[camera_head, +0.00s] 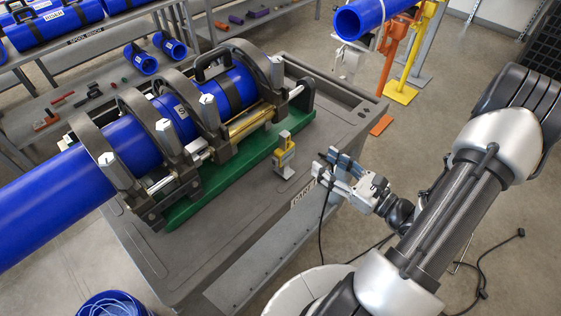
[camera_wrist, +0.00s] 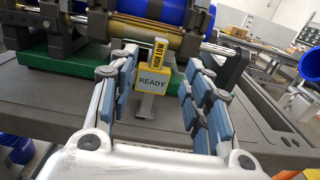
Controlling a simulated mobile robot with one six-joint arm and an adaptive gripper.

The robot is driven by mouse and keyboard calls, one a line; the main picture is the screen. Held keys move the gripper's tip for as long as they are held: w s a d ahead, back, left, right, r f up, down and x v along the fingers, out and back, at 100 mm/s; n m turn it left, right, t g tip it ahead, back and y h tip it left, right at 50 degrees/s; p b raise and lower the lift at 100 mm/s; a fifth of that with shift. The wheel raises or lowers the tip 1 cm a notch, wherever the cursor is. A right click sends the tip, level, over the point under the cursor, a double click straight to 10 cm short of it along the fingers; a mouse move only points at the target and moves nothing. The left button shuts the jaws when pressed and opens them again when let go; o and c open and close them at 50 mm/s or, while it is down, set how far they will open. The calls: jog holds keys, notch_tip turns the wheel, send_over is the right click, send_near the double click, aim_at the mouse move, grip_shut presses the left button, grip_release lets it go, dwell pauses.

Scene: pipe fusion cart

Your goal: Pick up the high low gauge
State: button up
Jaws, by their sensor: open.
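The high low gauge (camera_head: 285,155) is a small upright tool with a yellow body on a grey foot. It stands on the grey cart top in front of the green base of the fusion machine. In the wrist view the gauge (camera_wrist: 153,77) shows "HIGH LOW" and "READY" labels, and it appears between and beyond my fingers. My gripper (camera_head: 325,168) is open and empty, at the cart's right edge, to the right of the gauge and apart from it. In the wrist view my gripper (camera_wrist: 160,95) has its blue-padded fingers spread on either side of the gauge.
The fusion machine (camera_head: 232,150) clamps a large blue pipe (camera_head: 50,195) behind the gauge. The grey cart (camera_head: 215,245) has a raised rim and clear top in front of the gauge. A blue pipe (camera_head: 360,20) rests on an orange stand.

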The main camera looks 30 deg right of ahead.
aim_at(288, 136)
jog(key=b+x, duration=0.1)
jog(key=x, duration=0.9)
jog(key=shift+a+f+b, duration=0.1)
jog(key=shift+b, duration=0.3)
jog(key=shift+d+b+x, duration=0.15)
jog(key=shift+b+x, duration=0.25)
jog(key=shift+x, duration=1.1)
jog(key=shift+d+b+x, duration=0.15)
jog(key=shift+b+x, duration=0.25)
jog(key=shift+x, duration=1.1)
jog(key=shift+c, duration=0.2)
grip_shut()
